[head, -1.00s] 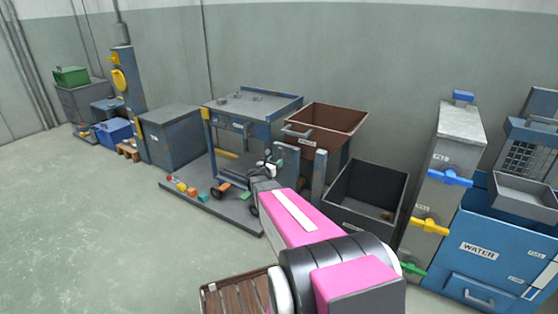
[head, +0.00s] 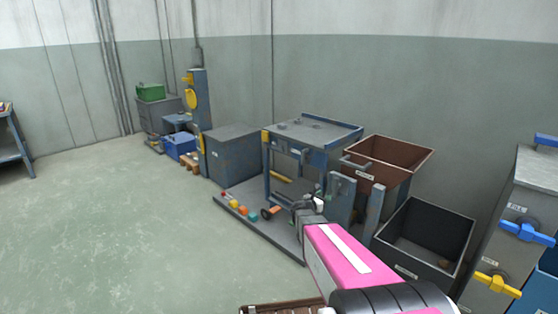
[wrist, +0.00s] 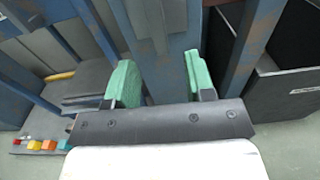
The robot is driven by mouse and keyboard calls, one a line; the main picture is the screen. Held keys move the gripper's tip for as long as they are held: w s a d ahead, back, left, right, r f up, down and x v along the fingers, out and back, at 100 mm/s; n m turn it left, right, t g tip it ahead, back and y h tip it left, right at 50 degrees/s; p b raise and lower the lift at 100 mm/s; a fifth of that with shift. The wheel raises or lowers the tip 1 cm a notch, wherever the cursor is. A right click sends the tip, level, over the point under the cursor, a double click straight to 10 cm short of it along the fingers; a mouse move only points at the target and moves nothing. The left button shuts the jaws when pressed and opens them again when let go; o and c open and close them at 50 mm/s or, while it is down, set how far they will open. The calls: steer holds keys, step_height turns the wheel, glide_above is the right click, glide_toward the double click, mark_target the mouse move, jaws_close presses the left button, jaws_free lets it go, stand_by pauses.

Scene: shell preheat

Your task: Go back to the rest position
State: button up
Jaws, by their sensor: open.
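My gripper (wrist: 157,82) shows in the wrist view with its two green-padded fingers apart and nothing between them. Behind the fingers are blue-grey posts of the cart and frame. In the head view my pink arm reaches forward from the bottom right, and my gripper (head: 318,202) is small and partly hidden at its far end. It is near the posts in front of the blue cart (head: 310,131) and the brown bin (head: 390,152). I cannot tell whether it touches a post.
A dark open bin (head: 425,238) stands right of my arm, and a valve cabinet (head: 510,225) is at the far right. Small coloured blocks (head: 243,210) lie on the low platform (head: 262,232). A slatted brown crate (head: 285,308) is at the bottom. The floor at left is clear.

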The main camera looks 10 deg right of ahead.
steer(key=s+a+f+m+g+y, duration=0.1)
steer(key=s+m+g+y, duration=0.1)
steer(key=s+m+g, duration=0.35)
steer(key=s+a+f+m+g+y, duration=0.1)
steer(key=s+f+m+g+y, duration=0.1)
steer(key=s+m, duration=0.7)
steer(key=s+a+m+g+y, duration=0.3)
steer(key=s+a+m+y, duration=0.7)
steer(key=s+a, duration=0.2)
steer(key=shift+a+r+m, duration=0.25)
steer(key=shift+a+m, duration=0.1)
steer(key=shift+a, duration=0.6)
